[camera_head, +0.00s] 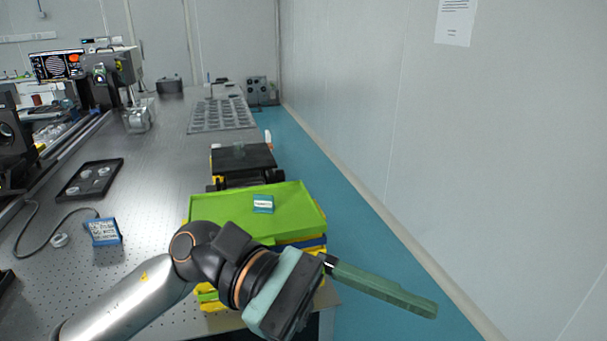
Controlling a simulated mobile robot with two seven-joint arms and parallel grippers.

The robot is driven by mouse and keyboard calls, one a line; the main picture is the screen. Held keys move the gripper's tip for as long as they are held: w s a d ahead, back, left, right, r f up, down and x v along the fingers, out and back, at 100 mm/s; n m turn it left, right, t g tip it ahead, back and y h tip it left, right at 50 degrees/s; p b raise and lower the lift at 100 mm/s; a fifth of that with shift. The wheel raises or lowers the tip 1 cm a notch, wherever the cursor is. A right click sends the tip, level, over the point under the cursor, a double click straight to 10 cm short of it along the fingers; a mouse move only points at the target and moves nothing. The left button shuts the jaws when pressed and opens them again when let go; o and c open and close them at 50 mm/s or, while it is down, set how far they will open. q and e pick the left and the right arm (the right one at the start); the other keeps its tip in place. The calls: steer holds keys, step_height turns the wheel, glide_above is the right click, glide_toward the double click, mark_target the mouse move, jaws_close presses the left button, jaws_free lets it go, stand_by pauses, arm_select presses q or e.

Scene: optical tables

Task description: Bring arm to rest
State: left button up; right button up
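My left arm comes in from the lower left, over the front of the table. Its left gripper (425,304) points right, past the table's right edge and over the blue floor. One long green finger shows clearly; I cannot make out the second finger or any gap. Nothing is visible in its grasp. My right arm and gripper are not in view.
A green tray (290,204) holding a small blue labelled block (263,204) tops a stack of yellow and blue trays beside my arm. The optical table (150,235) also bears a black tray (90,177) and a blue sign (104,232). A white wall (450,130) borders the aisle.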

arm_select(q)
steer(key=w+a+r+n+t+h+p, duration=0.15)
steer(key=w+n+t+h, duration=0.35)
steer(key=n, duration=0.5)
steer(key=w+a+n+t+h, duration=0.2)
steer(key=w+n+t+h, duration=0.35)
steer(key=n, duration=0.35)
steer(key=w+a+f+n+t+y, duration=0.4)
steer(key=w+f+n+t+y, duration=0.15)
steer(key=n+t, duration=0.8)
steer(key=w+a+f+n+t+y+p, duration=0.1)
steer(key=a+f+n+y, duration=0.3)
steer(key=f+n+y, duration=0.35)
steer(key=w+a+f+n+t+y, duration=0.1)
steer(key=w+a+f+n+y, duration=0.2)
steer(key=f+n, duration=0.65)
steer(key=s+a+f+n+g+y, duration=0.3)
steer(key=s+a+f+n+g, duration=0.1)
steer(key=s+f, duration=0.5)
steer(key=s+a+f+n+g+y+p, duration=0.1)
steer(key=s+a+f+n+g+y, duration=0.2)
steer(key=s+f+n, duration=0.4)
step_height(320, 180, down, 7)
steer(key=shift+s+a+r+g+y, duration=0.1)
steer(key=shift+s+a+g+y, duration=0.3)
steer(key=shift+s+a+y, duration=0.45)
steer(key=shift+a, duration=0.2)
